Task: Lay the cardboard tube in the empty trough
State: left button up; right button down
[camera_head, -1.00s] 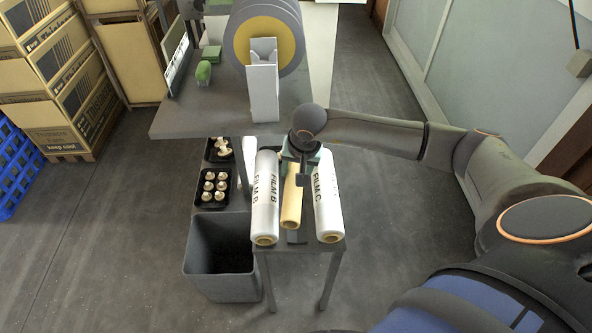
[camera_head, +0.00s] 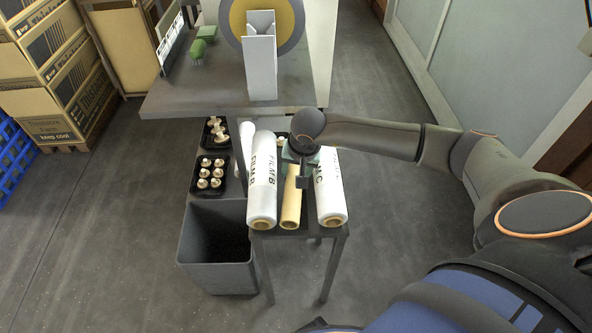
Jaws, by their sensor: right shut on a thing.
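The pale yellow cardboard tube (camera_head: 291,207) lies lengthwise between two white film rolls, FILM B (camera_head: 263,180) on the left and FILM C (camera_head: 331,197) on the right, over the small stand (camera_head: 300,233). Its near end is about level with theirs. My right gripper (camera_head: 302,181) is above the tube's far part and shut on it; the fingertips are mostly hidden by the wrist. The trough under the tube is hidden, so I cannot tell whether the tube touches it. My left gripper is not in view.
A dark open bin (camera_head: 212,243) stands left of the stand. Black mushroom trays (camera_head: 207,188) are behind it. A grey bench (camera_head: 195,95) with a large reel is at the back. Floor to the right of the stand is clear.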

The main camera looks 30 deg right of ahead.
dwell(0.4)
jog(key=shift+c, duration=0.9)
grip_release()
jog(key=p+v, duration=0.1)
jog(key=v, duration=1.1)
jog(key=shift+r+p, duration=0.25)
jog(key=shift+p, duration=0.05)
jog(key=shift+s, duration=0.15)
